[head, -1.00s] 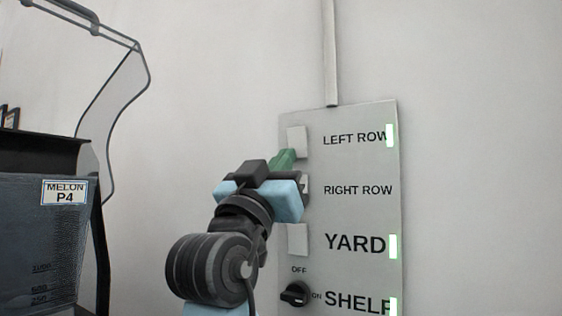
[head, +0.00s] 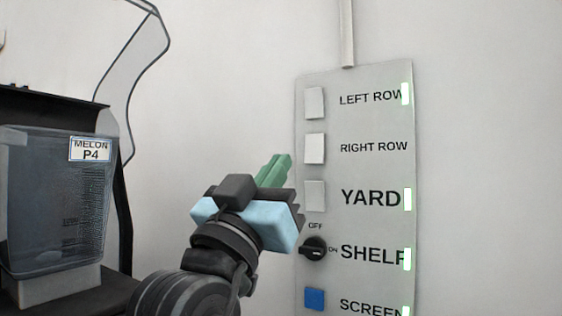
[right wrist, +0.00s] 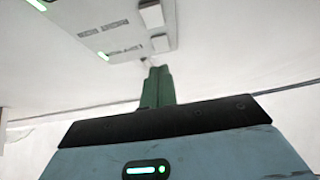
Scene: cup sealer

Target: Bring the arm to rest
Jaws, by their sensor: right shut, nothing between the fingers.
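My right gripper (head: 274,170) has green fingers and is shut with nothing between them. It is in front of the left edge of a grey switch panel (head: 374,122) on the wall and appears apart from it. In the right wrist view the shut fingers (right wrist: 157,87) point up toward the panel (right wrist: 112,38), with a gap between. My left gripper is not in view.
The panel has white switches, a black knob (head: 313,248) and a blue button (head: 314,298). Green lights show beside LEFT ROW, YARD, SHELF and SCREEN, none beside RIGHT ROW. A dispenser tank labelled MELON P4 (head: 55,205) stands at left. Bare wall lies between.

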